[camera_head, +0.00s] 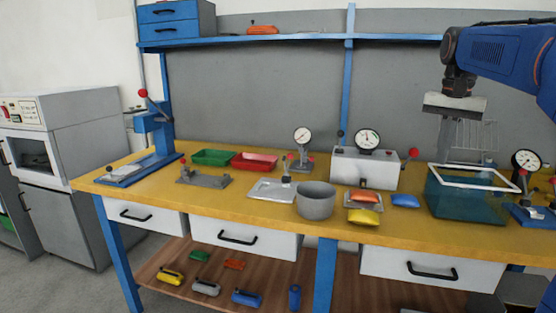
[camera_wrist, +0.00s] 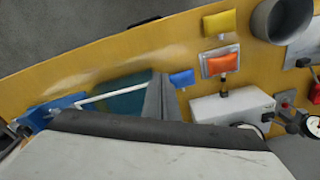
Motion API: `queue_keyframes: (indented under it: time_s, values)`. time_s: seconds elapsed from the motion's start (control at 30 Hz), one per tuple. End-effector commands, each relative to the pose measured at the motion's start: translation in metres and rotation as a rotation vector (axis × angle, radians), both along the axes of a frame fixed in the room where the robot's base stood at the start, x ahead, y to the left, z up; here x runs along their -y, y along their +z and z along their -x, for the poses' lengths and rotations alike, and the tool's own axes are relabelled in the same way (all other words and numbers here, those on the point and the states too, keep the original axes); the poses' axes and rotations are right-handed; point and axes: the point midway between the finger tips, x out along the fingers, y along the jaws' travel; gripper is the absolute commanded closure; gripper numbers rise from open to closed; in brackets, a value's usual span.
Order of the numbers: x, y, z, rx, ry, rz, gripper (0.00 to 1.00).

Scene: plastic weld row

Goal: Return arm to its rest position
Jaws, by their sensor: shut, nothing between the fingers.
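My blue arm reaches in from the upper right in the head view. My gripper (camera_head: 442,146) hangs from its wrist, pointing down, above the left back part of the teal tank (camera_head: 462,204). Its fingers are together and hold nothing. In the wrist view my gripper (camera_wrist: 160,94) shows as a grey finger shape beyond the pale gripper body, with part of the tank (camera_wrist: 125,103) beside it.
A wire rack (camera_head: 472,138) stands above the tank, close to my gripper. A grey gauge box (camera_head: 364,172), a grey pot (camera_head: 316,203) and a blue piece (camera_head: 405,201) lie to the left. A blue shelf (camera_head: 270,39) runs behind.

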Motion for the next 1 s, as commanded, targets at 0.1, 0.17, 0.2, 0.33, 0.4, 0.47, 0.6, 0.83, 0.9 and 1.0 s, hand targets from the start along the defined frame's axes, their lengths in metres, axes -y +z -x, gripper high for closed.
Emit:
queue_keyframes:
  time_s: [0.1, 0.17, 0.2, 0.33, 0.4, 0.47, 0.6, 0.83, 0.9, 1.0]
  values:
    - [-0.012, -0.007, 0.015, 0.019, 0.039, 0.007, 1.00]
    - [-0.018, -0.012, 0.024, 0.030, 0.062, 0.010, 1.00]
    - [-0.023, -0.016, 0.031, 0.039, 0.080, 0.013, 1.00]
    - [-0.043, -0.034, 0.060, 0.076, 0.156, 0.027, 1.00]
    - [-0.053, -0.047, 0.077, 0.097, 0.199, 0.035, 1.00]
    - [-0.062, -0.058, 0.092, 0.114, 0.237, 0.042, 1.00]
    - [-0.079, -0.087, 0.126, 0.158, 0.323, 0.059, 1.00]
    - [-0.103, -0.143, 0.182, 0.227, 0.463, 0.091, 1.00]
    - [-0.110, -0.162, 0.199, 0.249, 0.506, 0.100, 1.00]
    - [-0.117, -0.191, 0.223, 0.278, 0.566, 0.115, 1.00]
